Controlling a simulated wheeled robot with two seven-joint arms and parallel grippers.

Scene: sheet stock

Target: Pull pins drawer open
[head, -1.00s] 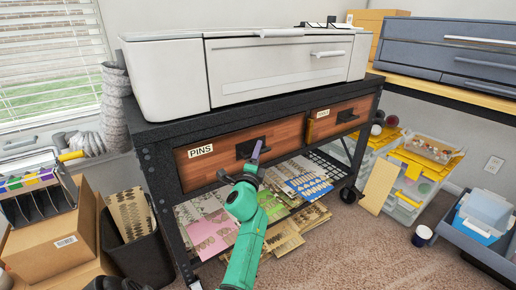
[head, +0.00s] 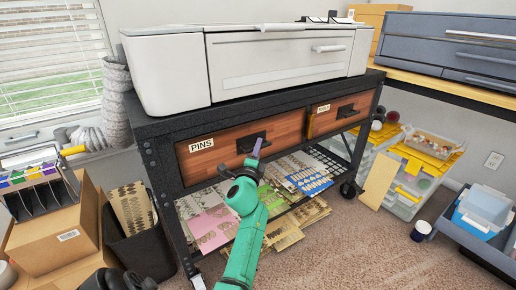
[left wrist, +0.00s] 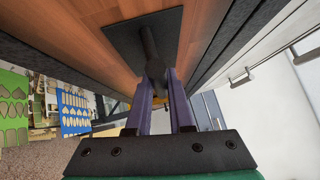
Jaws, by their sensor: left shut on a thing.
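The pins drawer (head: 222,154) has a reddish wood front with a white PINS label (head: 201,144), under the black cart top. Its front looks flush with the frame. Its black handle (head: 246,144) sticks out from a dark plate, and it also shows in the left wrist view (left wrist: 149,42). My left gripper (head: 256,148) is at the handle, with its purple fingers closed on the handle's bar; the left wrist view shows the fingertips (left wrist: 156,76) on either side of it. The fingers hide part of the handle. My right gripper is not in view.
A second wood drawer (head: 335,115) with a similar handle is to the right. A white printer (head: 180,75) stands on the cart. Sheets (head: 212,228) lie on the shelf below. A black bin (head: 130,245) and cardboard box (head: 62,235) stand left. Carpet (head: 345,245) is clear in front.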

